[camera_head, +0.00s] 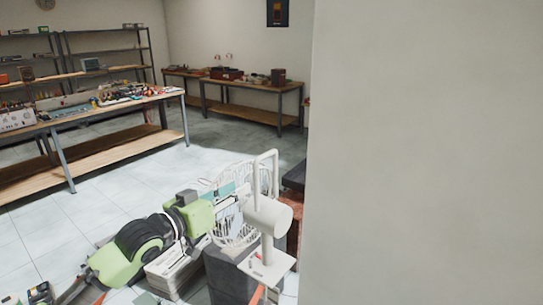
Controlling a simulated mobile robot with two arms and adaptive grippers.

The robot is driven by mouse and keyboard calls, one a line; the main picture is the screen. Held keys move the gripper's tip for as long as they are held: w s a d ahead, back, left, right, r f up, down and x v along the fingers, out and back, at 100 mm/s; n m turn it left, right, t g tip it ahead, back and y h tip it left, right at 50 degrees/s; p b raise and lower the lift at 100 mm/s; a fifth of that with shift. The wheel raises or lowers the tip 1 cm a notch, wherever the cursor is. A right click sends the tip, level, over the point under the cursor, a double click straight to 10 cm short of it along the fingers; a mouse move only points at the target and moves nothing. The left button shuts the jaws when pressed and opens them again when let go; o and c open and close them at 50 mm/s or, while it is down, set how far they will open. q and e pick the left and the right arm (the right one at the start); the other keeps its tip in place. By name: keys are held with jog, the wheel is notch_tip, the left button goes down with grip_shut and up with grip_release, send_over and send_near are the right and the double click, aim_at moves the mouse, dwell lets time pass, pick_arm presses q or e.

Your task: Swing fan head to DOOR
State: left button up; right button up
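The fan stands low in the centre of the head view. Its white wire head (240,184) is behind its white motor housing (270,218). A pale upright bar rises beside the housing, and a flat white foot piece (268,265) shows below. My green and black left arm comes in from the lower left and reaches to the fan. My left gripper (226,203) is at the left side of the wire head. Its fingers blend with the wires, so contact and opening are unclear. My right gripper is out of view. I cannot make out a door.
A plain pale wall (430,150) fills the right side, close to the fan. A long workbench (95,162) with tools stands at left; another bench (240,83) stands at the back. Tiled floor (115,208) is clear between. A dark grey block (228,278) sits below the fan.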

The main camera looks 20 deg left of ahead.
pick_arm(q)
notch_tip(320, 180, up, 4)
jog(key=p, duration=0.4)
send_near(272, 153)
jog(key=shift+t+h, duration=0.3)
jog(key=shift+t, duration=0.1)
jog(key=x, duration=0.4)
jog(key=a+f+x, duration=0.1)
jog(key=x, duration=0.1)
jog(key=shift+w+d, duration=0.2)
jog(key=shift+w, duration=0.35)
jog(key=shift+w+d+f, duration=0.1)
jog(key=shift+w+d, duration=0.1)
jog(key=shift+w, duration=0.35)
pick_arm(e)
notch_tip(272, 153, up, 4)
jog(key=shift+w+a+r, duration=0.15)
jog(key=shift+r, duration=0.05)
pick_arm(q)
grip_shut()
